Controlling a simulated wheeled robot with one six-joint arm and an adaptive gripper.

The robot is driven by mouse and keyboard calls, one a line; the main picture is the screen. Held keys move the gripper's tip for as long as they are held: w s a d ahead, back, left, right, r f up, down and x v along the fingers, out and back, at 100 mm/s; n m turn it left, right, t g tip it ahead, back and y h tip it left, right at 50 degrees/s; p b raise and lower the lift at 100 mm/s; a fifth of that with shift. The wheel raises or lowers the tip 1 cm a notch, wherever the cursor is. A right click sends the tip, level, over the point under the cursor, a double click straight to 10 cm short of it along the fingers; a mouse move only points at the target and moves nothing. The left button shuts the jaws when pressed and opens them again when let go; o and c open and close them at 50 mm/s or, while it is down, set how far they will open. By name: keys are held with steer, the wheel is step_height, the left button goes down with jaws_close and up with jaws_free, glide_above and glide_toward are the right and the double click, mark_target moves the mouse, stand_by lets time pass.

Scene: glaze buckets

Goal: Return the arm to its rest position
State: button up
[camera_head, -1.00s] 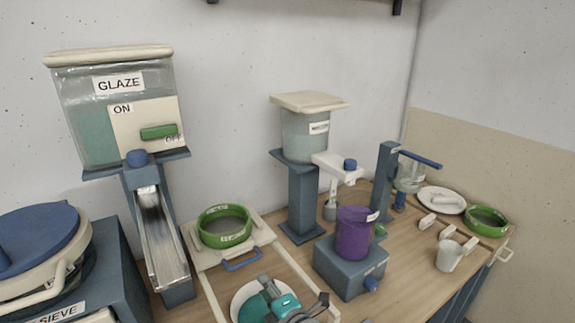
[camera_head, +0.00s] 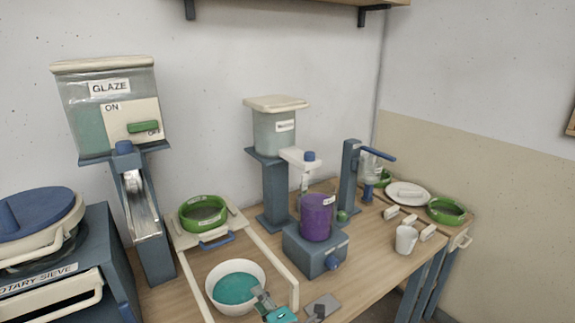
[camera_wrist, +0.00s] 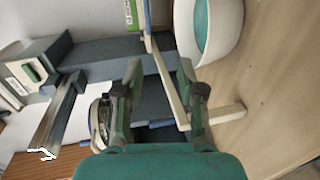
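My gripper (camera_head: 268,303) shows only in part at the bottom edge of the head view, at the lower right rim of a white bowl (camera_head: 212,292) of teal glaze. I cannot tell whether it touches the bowl. In the wrist view, my gripper (camera_wrist: 160,72) has its two green-grey fingers spread apart, with nothing held between them. The white bowl (camera_wrist: 233,30) is also at the top of that view, beyond the right finger. Most of my arm is out of view.
A cream rail frame (camera_head: 283,270) surrounds the bowl, with a green sieve (camera_head: 203,214) behind. A blue stand with a purple container (camera_head: 317,218) is to the right. The glaze dispenser (camera_head: 113,110) and rotary sieve (camera_head: 40,240) are left. A white mug (camera_head: 405,238) stands farther right.

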steer(key=s+d+f+m+t+h, duration=0.1)
steer(key=s+d+f+m+h, duration=0.2)
steer(key=s+d+f+m, duration=0.6)
steer(key=s+d+f+m+t+h, duration=0.1)
steer(key=s+d+f+m+h, duration=0.2)
steer(key=s+d, duration=0.75)
steer(key=s+d+r+m+h, duration=0.1)
steer(key=s+m, duration=0.5)
steer(key=s, duration=0.8)
steer(key=s+d+r+m+h, duration=0.1)
steer(key=s+d+r+m, duration=0.3)
steer(key=s, duration=0.9)
step_height(320, 180, up, 2)
steer(key=m, duration=0.2)
steer(key=shift+s+m+h, duration=0.3)
steer(key=shift+s+h, duration=0.1)
